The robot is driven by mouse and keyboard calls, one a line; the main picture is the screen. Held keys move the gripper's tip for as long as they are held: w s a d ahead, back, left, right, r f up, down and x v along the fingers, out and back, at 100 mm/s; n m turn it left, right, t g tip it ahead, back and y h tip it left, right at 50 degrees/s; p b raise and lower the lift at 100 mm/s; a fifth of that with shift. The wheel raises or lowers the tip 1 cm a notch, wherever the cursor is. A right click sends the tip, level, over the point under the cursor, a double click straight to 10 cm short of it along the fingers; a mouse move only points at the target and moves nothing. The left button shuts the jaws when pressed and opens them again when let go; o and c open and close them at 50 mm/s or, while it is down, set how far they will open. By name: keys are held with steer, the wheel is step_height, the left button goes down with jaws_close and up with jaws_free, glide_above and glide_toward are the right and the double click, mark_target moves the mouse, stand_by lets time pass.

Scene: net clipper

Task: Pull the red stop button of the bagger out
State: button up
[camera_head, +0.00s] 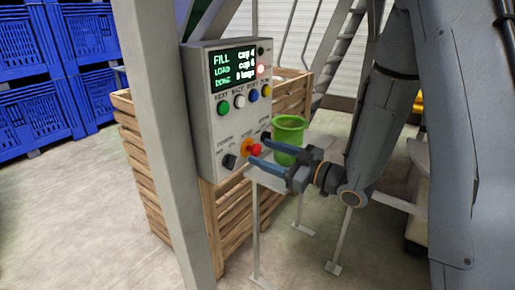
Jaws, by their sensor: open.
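The red stop button (256,149) sits low on the front of the grey control box (201,125), with an orange-yellow collar (246,146) behind it. My gripper (257,153) reaches in from the right with its two blue fingers apart. The fingertips are close to the red button, one above and one below it in the picture. I cannot tell whether they touch it. The box's screen (234,69) is lit with green and white text, and a small red lamp glows at its right.
A green bucket (289,131) stands on a small grey stand (317,141) just behind my gripper. A grey post (163,130) rises left of the box. A wooden crate (150,185) stands behind it. Blue crates (36,109) are stacked at far left; the floor there is clear.

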mark_target(259, 151)
steer(key=shift+p+x, duration=0.35)
steer(key=shift+x, duration=1.2)
steer(key=shift+c, duration=0.3)
